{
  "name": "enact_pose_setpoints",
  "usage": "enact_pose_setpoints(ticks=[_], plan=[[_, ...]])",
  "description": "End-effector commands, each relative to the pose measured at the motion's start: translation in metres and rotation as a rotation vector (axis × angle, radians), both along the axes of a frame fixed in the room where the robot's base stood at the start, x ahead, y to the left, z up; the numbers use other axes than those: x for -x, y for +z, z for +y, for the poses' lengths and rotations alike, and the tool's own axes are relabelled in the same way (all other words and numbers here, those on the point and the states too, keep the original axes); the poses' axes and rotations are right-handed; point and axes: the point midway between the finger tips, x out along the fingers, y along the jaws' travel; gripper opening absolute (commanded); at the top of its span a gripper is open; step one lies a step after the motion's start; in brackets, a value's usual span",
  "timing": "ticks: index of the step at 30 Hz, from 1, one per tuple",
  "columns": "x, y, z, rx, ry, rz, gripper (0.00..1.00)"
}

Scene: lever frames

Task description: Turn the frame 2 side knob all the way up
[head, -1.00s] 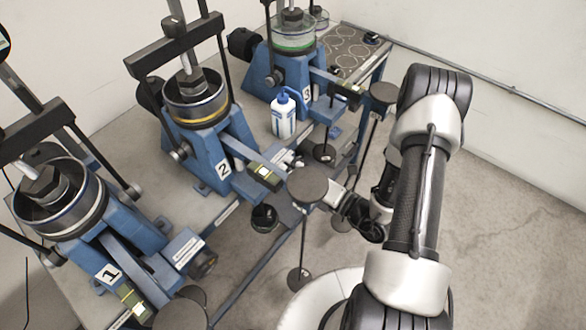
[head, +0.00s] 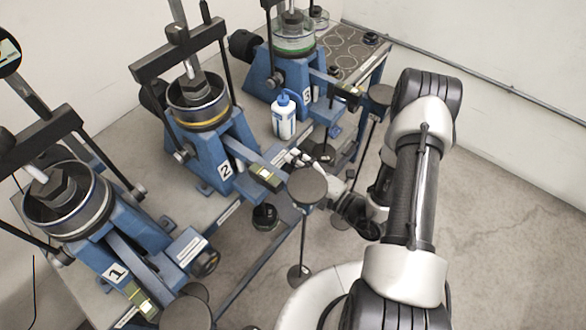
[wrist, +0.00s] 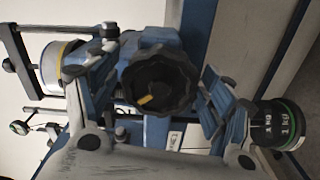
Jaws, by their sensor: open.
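Frame 2 (head: 205,145) is the middle blue lever frame, with a white "2" plate on its front. In the wrist view its side knob (wrist: 160,82) is a black, lobed dial with a short yellow mark at its lower left. My gripper (wrist: 158,68) is open, with one finger on each side of the knob. I cannot tell whether the fingers touch it. In the head view, the round pan partly hides my gripper, and the knob is not clearly visible.
A round grey pan (head: 307,185) on a rod stands in front of frame 2. A black weight with a green ring (head: 265,216) sits below; a 1 kg weight (wrist: 281,125) is near the right finger. Frame 1 (head: 120,235), frame 3 (head: 290,75) and a white bottle (head: 284,118) are nearby.

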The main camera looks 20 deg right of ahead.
Motion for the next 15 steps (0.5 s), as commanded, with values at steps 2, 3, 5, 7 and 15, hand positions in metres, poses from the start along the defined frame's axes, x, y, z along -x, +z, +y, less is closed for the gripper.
enact_pose_setpoints(ticks=[2, 3, 5, 7, 15], plan=[[0.000, 0.000, 0.000, 0.000, 0.000, 0.000, 0.75], [0.000, 0.000, 0.000, 0.000, 0.000, 0.000, 0.75], [0.000, 0.000, 0.000, 0.000, 0.000, 0.000, 0.75], [0.002, 0.000, -0.002, 0.000, -0.002, 0.002, 0.75], [0.026, 0.000, -0.021, 0.000, -0.006, 0.002, 0.75]])
